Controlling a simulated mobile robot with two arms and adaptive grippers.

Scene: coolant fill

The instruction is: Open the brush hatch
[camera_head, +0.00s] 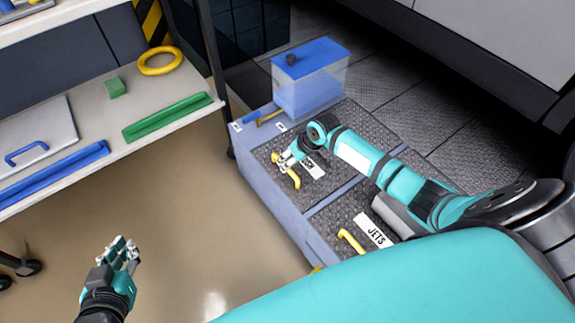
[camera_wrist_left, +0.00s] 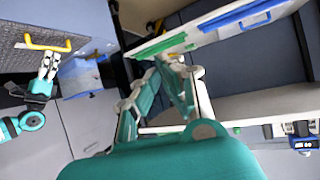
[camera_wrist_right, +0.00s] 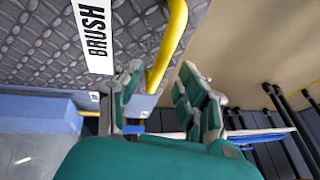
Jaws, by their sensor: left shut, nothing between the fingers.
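The brush hatch (camera_head: 322,190) is a dark tread-plate lid lying flat on the blue-grey cabinet. Its yellow handle (camera_head: 294,180) is on the side facing the open floor. The white label (camera_wrist_right: 93,35) reads BRUSH in the right wrist view and is partly hidden in the head view. My right gripper (camera_head: 287,160) is at the far end of the handle. In the right wrist view its fingers (camera_wrist_right: 165,95) are apart, with the yellow handle (camera_wrist_right: 166,45) showing between their tips; contact is unclear. My left gripper (camera_head: 125,247) is shut and empty, above the floor at lower left.
The JETS hatch (camera_head: 335,218) with a yellow handle (camera_head: 350,241) lies beside the brush hatch. A clear box with a blue lid (camera_head: 310,58) stands at the cabinet's far end. A shelf (camera_head: 103,120) with green and blue parts is at left. Floor between is clear.

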